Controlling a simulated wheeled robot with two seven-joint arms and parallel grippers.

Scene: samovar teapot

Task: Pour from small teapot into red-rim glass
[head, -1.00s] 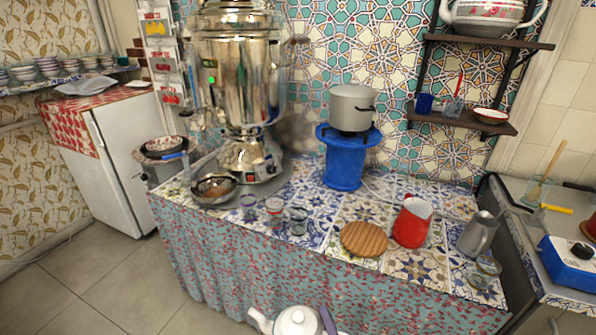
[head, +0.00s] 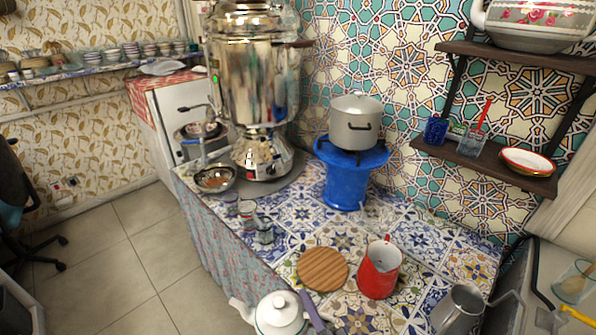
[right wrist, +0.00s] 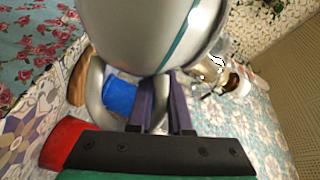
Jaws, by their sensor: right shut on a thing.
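The small white teapot (head: 278,315) is at the bottom of the head view, near the table's front edge, roughly upright with its spout to the left. My right gripper (head: 313,312) has purple fingers at the teapot's handle side and is shut on it. In the right wrist view the teapot's pale body (right wrist: 150,25) fills the top, and the fingers (right wrist: 160,105) are at its looped handle. The red-rim glass (head: 247,211) stands upright on the tiled table, in a short row between two other glasses, apart from the teapot. My left gripper is not in view.
A round wooden board (head: 322,269), a red jug (head: 379,270) and a metal jug (head: 459,310) stand right of the teapot. The samovar (head: 256,80), a strainer bowl (head: 214,179) and a blue stand (head: 345,185) with a pot (head: 355,122) are behind.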

